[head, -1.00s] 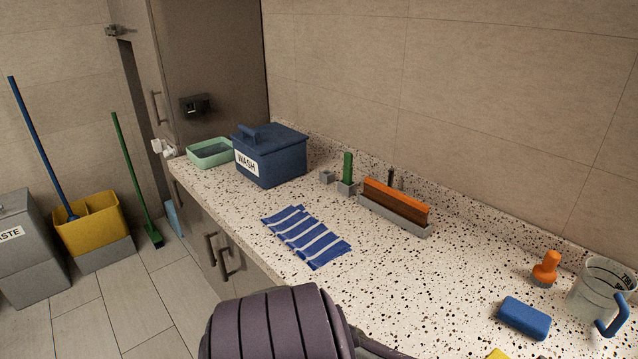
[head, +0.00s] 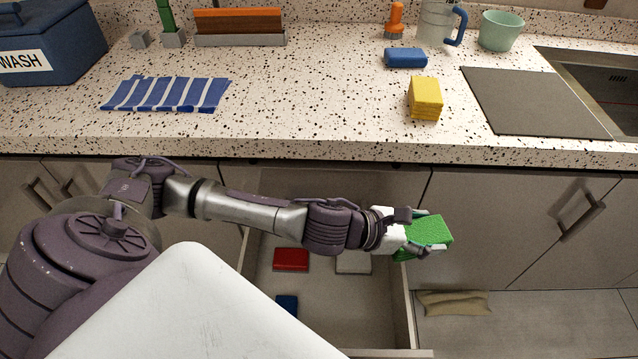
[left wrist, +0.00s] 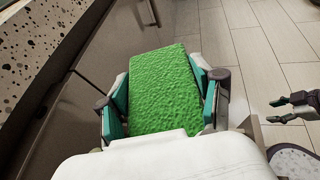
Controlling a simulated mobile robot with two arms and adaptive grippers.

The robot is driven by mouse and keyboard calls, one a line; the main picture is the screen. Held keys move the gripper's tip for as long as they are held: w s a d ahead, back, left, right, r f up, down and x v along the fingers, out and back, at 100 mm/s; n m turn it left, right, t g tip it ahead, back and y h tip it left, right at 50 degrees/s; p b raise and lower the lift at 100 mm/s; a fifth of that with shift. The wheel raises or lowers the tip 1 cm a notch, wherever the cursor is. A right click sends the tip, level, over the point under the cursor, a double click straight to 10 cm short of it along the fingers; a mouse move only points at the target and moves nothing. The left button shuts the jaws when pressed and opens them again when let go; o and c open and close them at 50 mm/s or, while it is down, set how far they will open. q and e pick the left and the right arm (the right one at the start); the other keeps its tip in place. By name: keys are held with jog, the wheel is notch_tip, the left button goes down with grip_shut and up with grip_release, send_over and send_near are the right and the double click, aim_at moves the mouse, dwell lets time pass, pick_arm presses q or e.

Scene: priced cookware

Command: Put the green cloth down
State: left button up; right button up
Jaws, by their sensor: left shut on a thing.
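The green cloth (head: 429,231) is a bright, thick, rough-textured block. My left gripper (head: 412,232) is shut on it and holds it in the air in front of the counter, beside the right wall of the open drawer (head: 340,308). In the left wrist view the green cloth (left wrist: 165,90) sits between the two teal-padded fingers of my left gripper (left wrist: 165,103). My right gripper (left wrist: 281,109) shows at the right edge of the left wrist view, fingers apart and empty; it is not in the head view.
The drawer holds a red cloth (head: 291,260), a pale cloth (head: 353,263) and a blue one (head: 287,303). A tan cloth (head: 455,303) lies on the floor.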

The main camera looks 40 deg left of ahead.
pick_arm(q)
notch_tip(320, 180, down, 17)
jog(key=s+m+g+h+b, duration=0.3)
jog(key=m+g+b, duration=0.1)
jog(key=b, duration=0.4)
jog(key=m+g+h+b, duration=0.1)
jog(key=m+g+b, duration=0.2)
jog(key=b, duration=0.8)
send_over(358, 324)
notch_tip(358, 324, down, 19)
jog(key=shift+w+f, duration=0.1)
jog(key=shift+w, duration=0.05)
jog(key=shift+f, duration=0.3)
notch_tip(358, 324, down, 3)
jog(key=shift+f+b, duration=0.1)
jog(key=shift+b, duration=0.5)
pick_arm(e)
jog(key=w+a+r+t+y, duration=0.1)
jog(key=w+r+t, duration=0.3)
jog(key=r, duration=0.4)
jog(key=w+a+r+t+y, duration=0.1)
jog(key=w+r+t, duration=0.3)
jog(key=r, duration=0.5)
jog(key=w+a+r+t+y, duration=0.2)
jog(key=w+a+r+t, duration=0.1)
jog(key=r+t, duration=0.3)
notch_tip(358, 324, up, 3)
jog(key=shift+w+f+t, duration=0.2)
jog(key=shift+w+t, duration=0.1)
jog(key=shift+w, duration=0.4)
